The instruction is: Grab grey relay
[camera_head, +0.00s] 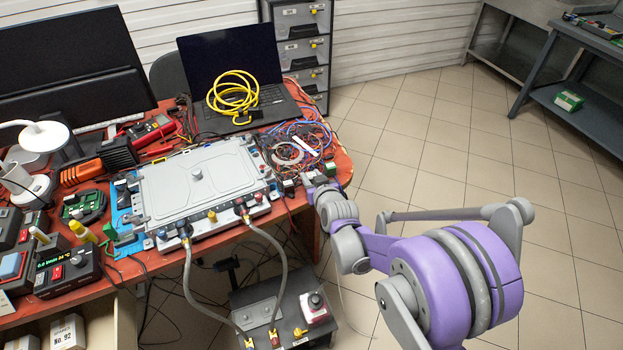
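My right gripper (308,188) is at the right end of the red workbench (345,166), beside the tangle of wires. Its fingers are too small and too much covered by the wrist to show whether they are open or shut. A small pale block (288,184) lies just left of the gripper, and a small green block (330,168) lies just right of it. I cannot tell for sure which small part is the grey relay. My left gripper is not in view.
A grey battery-like unit (170,182) with two hoses (187,280) fills the bench middle. The hoses run down to a dark box (250,297) on the floor. A laptop (228,65) with a yellow cable coil (232,88) stands behind.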

